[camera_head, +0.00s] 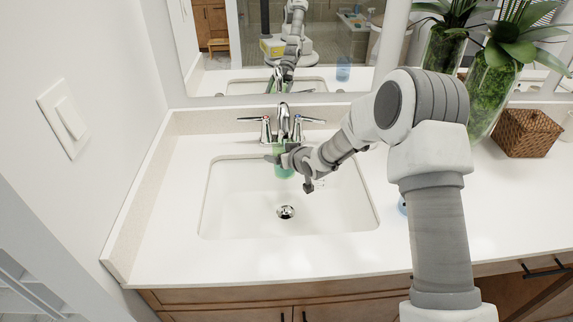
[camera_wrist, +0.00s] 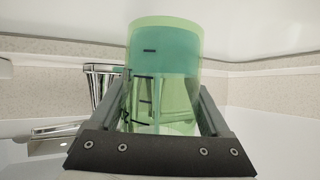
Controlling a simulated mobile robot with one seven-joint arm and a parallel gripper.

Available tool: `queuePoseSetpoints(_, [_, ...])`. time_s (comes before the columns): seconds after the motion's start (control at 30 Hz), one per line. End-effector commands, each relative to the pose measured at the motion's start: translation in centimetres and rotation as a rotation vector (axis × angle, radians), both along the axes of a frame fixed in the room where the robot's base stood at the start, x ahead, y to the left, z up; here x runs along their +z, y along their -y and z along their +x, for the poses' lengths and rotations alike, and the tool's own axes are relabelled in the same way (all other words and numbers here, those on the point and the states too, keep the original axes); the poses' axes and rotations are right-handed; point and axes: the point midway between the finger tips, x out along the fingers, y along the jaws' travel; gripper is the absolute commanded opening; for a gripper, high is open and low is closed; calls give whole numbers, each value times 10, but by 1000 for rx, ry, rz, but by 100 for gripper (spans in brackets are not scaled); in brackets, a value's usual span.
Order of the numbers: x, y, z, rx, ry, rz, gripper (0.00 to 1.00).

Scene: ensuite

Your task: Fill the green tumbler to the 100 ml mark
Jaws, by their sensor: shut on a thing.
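The green tumbler (camera_head: 283,168) is see-through and is held over the back of the sink, just below the faucet (camera_head: 283,122) as the head view shows it. My gripper (camera_head: 287,160) is shut on it. In the wrist view the tumbler (camera_wrist: 163,60) stands between the two fingers (camera_wrist: 165,115) and bears short dark marks. A darker teal band fills its part towards the top of that picture; I cannot tell for sure whether it is water. No clear stream shows. The tumbler's opening is hard to make out.
The white sink basin (camera_head: 240,205) is empty, with a drain (camera_head: 285,212) in its floor. Faucet handles (camera_head: 262,128) stand either side of the spout. A wicker box (camera_head: 525,133) and plant vases (camera_head: 492,90) stand at the right. The left counter is clear.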

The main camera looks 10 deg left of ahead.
Motion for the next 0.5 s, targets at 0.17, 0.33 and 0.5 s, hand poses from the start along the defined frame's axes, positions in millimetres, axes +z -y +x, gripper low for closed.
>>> queuePoseSetpoints(0.17, [-1,3,-15,1,2,1,18])
queuePoseSetpoints(0.33, [-3,12,-46,0,1,0,18])
queuePoseSetpoints(0.5, [-2,20,-77,0,2,1,18])
